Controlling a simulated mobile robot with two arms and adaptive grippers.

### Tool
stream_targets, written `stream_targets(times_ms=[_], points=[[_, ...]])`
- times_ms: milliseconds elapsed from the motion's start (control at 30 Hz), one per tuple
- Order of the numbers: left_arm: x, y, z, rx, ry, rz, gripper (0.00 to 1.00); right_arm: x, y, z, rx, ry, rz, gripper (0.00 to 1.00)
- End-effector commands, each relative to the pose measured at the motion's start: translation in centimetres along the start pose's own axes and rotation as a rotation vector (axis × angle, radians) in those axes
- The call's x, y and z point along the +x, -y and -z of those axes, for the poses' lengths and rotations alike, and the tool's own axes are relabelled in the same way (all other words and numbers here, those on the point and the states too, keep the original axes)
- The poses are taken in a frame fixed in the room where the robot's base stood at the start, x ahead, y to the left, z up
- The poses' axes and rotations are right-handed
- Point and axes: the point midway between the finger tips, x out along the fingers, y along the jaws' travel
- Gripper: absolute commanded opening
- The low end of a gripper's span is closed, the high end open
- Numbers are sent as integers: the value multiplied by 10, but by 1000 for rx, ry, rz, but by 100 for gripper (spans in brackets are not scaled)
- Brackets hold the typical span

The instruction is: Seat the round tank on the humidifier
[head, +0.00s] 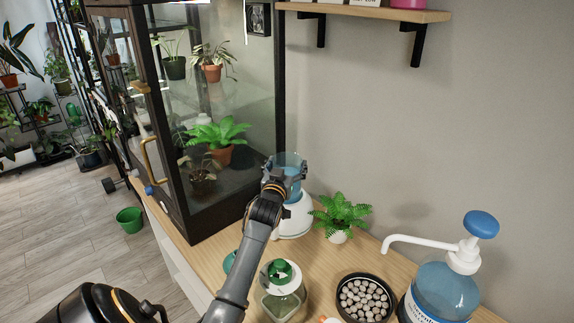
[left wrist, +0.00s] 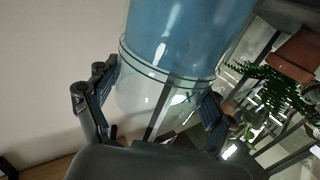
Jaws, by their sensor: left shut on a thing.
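The round tank (head: 291,160) is see-through and bluish. It is upright over the white humidifier base (head: 297,216) on the wooden counter. My left gripper (head: 283,180) is shut on the tank and hides part of its lower side and of the base's top. I cannot tell whether the tank touches the base. In the left wrist view the tank (left wrist: 185,40) fills the middle, blue above and clear below a rim line, with a finger of my left gripper (left wrist: 155,98) on each side. My right gripper is not in view.
A glass plant cabinet (head: 235,120) stands left of the tank. A small potted fern (head: 342,212) stands close right of the base. Nearer are a bowl of pebbles (head: 364,299), a green-topped jar (head: 282,290) and a blue pump bottle (head: 445,290). A shelf (head: 365,12) hangs above.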

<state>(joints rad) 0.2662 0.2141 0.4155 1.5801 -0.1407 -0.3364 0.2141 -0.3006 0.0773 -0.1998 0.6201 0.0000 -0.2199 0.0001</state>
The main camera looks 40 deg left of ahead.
Motion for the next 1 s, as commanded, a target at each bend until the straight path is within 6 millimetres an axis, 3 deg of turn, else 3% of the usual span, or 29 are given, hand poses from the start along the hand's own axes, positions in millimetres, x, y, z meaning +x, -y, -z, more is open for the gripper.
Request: stream_targets(times_ms=[600, 633, 667, 1000], points=[[0, 0, -9, 0, -7, 0, 19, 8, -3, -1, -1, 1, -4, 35], [0, 0, -9, 0, -7, 0, 84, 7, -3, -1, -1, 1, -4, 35], [0, 0, -8, 0, -7, 0, 90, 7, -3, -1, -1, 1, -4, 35], [-1, 0, -14, 0, 6, 0, 92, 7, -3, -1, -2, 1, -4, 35]])
